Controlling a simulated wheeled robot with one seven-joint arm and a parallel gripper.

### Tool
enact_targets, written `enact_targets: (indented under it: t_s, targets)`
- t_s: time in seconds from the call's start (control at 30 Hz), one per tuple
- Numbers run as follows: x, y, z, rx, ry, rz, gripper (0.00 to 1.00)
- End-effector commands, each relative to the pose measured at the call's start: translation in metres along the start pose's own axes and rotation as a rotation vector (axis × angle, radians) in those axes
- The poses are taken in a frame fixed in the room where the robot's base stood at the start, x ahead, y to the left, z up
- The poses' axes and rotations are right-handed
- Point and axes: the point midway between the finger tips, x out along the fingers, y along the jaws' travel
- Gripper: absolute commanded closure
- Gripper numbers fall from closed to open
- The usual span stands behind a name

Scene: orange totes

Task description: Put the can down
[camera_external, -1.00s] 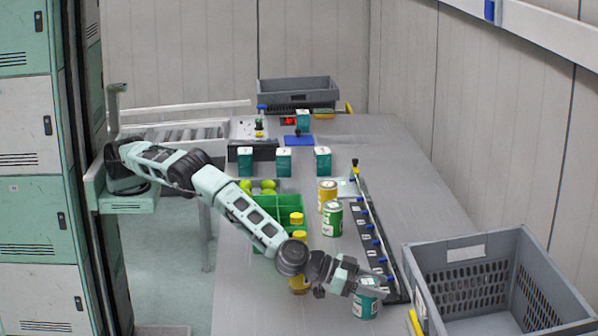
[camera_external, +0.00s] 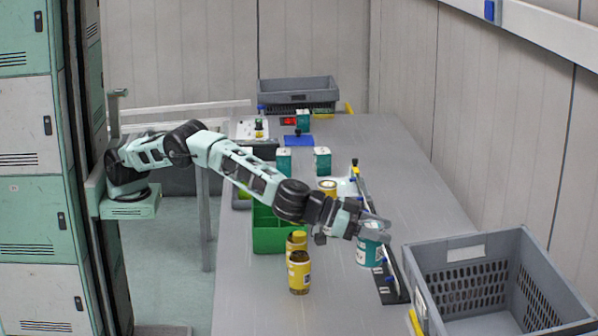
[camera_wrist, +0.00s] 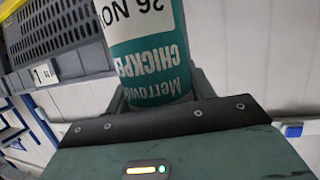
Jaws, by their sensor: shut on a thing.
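A teal can with a white label (camera_external: 369,252) is held in my gripper (camera_external: 372,232) over the right side of the grey table. In the wrist view the can (camera_wrist: 150,70) fills the top middle, its lettering upside down and partly reading "CHICKPE". My gripper is shut on it, and its fingers show at either side of the can. I cannot tell exactly how high the can's base is above the table.
A black strip with blue pegs (camera_external: 388,283) runs along the table just beside the can. A grey crate (camera_external: 480,250) stands at the right. Yellow jars (camera_external: 299,272) and a green divided box (camera_external: 270,235) are to the left. The front middle of the table is clear.

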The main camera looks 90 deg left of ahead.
Motion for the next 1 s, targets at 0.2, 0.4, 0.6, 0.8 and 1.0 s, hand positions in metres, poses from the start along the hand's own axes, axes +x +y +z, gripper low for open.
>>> enact_targets:
  t_s: [0.2,0.4,0.6,0.8,1.0]
  targets:
    - [-0.013,0.000,-0.045,-0.003,0.003,0.000,0.84]
    - [-0.018,-0.001,-0.061,0.009,0.000,0.013,0.84]
    - [-0.011,-0.006,-0.049,0.022,0.000,0.056,0.84]
    - [-0.006,-0.010,-0.036,0.039,-0.001,0.101,0.84]
    - [-0.003,-0.015,-0.025,0.054,-0.002,0.144,0.84]
